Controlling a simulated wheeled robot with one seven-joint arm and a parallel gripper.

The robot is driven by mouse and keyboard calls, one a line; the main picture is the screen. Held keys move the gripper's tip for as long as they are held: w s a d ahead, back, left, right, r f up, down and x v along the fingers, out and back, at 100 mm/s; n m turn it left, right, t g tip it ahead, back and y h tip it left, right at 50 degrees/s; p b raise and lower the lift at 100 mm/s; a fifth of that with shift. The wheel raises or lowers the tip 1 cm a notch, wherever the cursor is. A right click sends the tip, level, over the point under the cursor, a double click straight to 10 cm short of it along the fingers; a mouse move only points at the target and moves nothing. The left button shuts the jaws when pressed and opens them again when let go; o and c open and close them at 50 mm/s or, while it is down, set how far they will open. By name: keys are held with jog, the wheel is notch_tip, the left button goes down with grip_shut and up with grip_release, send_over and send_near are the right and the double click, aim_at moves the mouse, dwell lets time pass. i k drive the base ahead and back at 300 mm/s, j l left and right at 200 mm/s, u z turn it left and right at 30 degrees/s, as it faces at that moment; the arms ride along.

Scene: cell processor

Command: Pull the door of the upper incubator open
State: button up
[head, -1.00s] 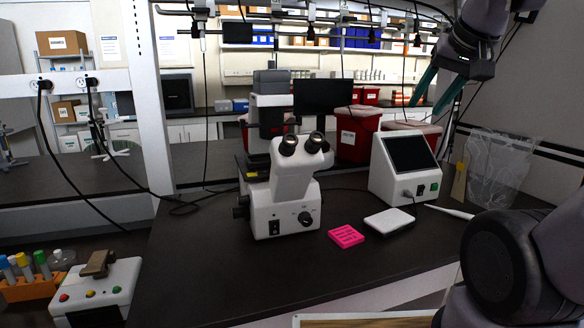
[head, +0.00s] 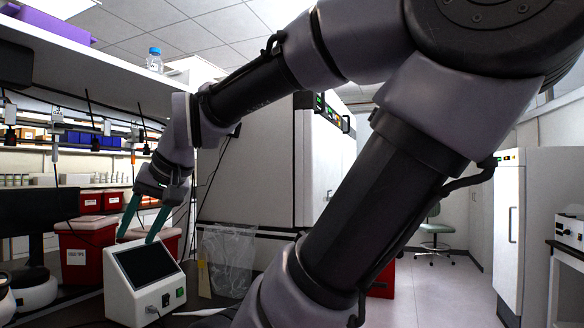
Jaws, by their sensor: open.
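A tall grey-and-white cabinet unit (head: 322,165) stands behind my arm in the head view. Small panels with green lights sit near its top. It may hold the incubators, but I cannot tell which part is the upper one. My arm hides much of its front, and no open door shows. My gripper (head: 143,220) has two teal fingers spread apart and pointing down. It is empty, left of the cabinet, above the bench near the white screen device.
A white device with a dark screen (head: 147,267), red bins (head: 88,250) and a clear bag (head: 226,260) are on the left. A white upright cabinet (head: 510,225) with a handle stands right. A green chair (head: 434,238) stands beyond open floor (head: 440,295).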

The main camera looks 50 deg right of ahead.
aim_at(316, 144)
jog(key=z, duration=1.9)
